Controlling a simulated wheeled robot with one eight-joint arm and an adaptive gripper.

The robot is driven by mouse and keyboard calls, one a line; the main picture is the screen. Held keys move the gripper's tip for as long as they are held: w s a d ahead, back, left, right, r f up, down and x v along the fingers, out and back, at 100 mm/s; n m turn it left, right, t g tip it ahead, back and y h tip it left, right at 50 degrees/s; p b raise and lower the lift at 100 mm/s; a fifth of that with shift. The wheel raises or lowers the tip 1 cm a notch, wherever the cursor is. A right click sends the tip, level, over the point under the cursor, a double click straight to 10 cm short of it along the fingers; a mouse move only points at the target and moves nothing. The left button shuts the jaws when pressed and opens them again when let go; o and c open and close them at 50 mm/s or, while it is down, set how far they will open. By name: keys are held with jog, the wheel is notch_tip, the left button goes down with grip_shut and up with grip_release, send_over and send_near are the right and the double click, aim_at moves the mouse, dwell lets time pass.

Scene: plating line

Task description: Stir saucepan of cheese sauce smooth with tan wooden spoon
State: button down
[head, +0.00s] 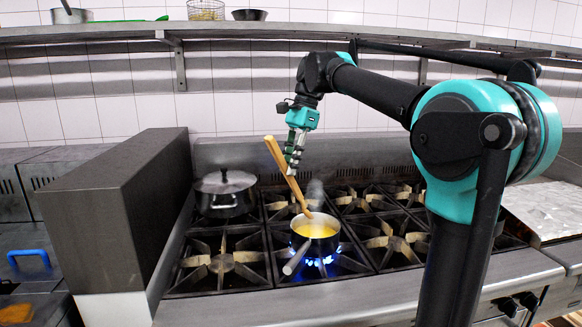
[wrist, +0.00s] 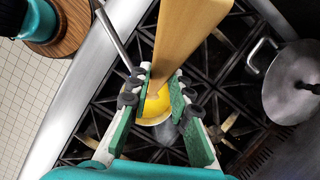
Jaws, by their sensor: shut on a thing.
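A small saucepan (head: 333,243) of yellow cheese sauce (head: 318,230) sits on a front burner over blue flames, its grey handle (head: 297,258) pointing toward the front. The tan wooden spoon (head: 281,163) leans over it, upper end tilted left and lower end inside the rim. How deep its tip sits is hidden. My gripper (head: 294,152) is shut on the spoon's shaft above the pan. In the wrist view, my gripper's green pads (wrist: 161,76) close around the spoon (wrist: 185,35), with the yellow sauce (wrist: 204,14) below.
A lidded pot (head: 224,194) stands on the burner behind and left; it also shows in the wrist view (wrist: 290,85). Empty burner grates (head: 395,243) lie to the right. A tall dark panel (head: 115,200) borders the stove's left side. A shelf (head: 250,30) runs above.

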dwell(0.4)
jog(key=shift+r, duration=2)
